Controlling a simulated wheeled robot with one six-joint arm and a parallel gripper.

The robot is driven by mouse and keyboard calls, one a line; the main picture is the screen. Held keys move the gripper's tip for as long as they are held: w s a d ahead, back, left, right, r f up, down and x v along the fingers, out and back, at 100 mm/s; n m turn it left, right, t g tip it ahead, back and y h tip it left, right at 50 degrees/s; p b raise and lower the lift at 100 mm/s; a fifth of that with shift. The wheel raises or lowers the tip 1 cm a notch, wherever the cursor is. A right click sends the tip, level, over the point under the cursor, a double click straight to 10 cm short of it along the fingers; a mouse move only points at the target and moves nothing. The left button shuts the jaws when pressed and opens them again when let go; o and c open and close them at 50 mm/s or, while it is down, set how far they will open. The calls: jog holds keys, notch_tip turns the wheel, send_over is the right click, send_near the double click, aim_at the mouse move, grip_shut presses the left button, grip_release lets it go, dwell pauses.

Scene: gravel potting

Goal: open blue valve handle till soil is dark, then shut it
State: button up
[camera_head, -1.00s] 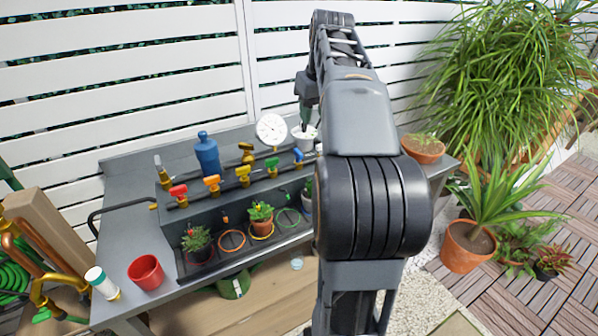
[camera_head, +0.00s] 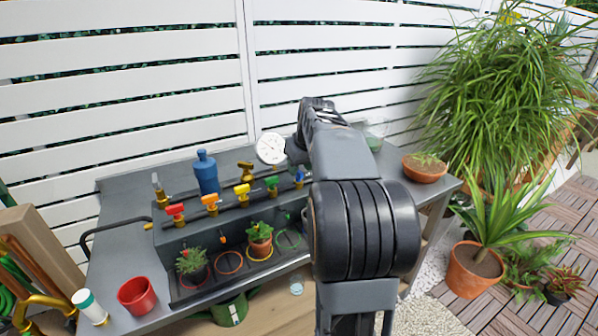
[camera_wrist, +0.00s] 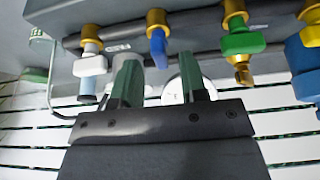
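The blue valve handle (camera_wrist: 158,47) sits on its brass fitting in the wrist view, between and a little beyond my green fingertips. My gripper (camera_wrist: 158,63) is open, with one finger to each side of the handle's line; I see no contact. In the head view only a bit of the blue handle (camera_head: 299,178) shows beside my arm, at the right of the valve row. My arm hides most of the pot below it, so I cannot tell its soil colour.
Beside the blue handle are a white handle (camera_wrist: 90,65) and a green handle (camera_wrist: 243,42). Red (camera_head: 175,210), orange (camera_head: 210,199) and yellow handles (camera_head: 242,191) continue the row. A blue bottle (camera_head: 206,172) and a round gauge (camera_head: 271,148) stand behind.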

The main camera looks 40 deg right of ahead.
jog(key=shift+x, duration=0.8)
jog(key=shift+c, duration=0.3)
grip_shut()
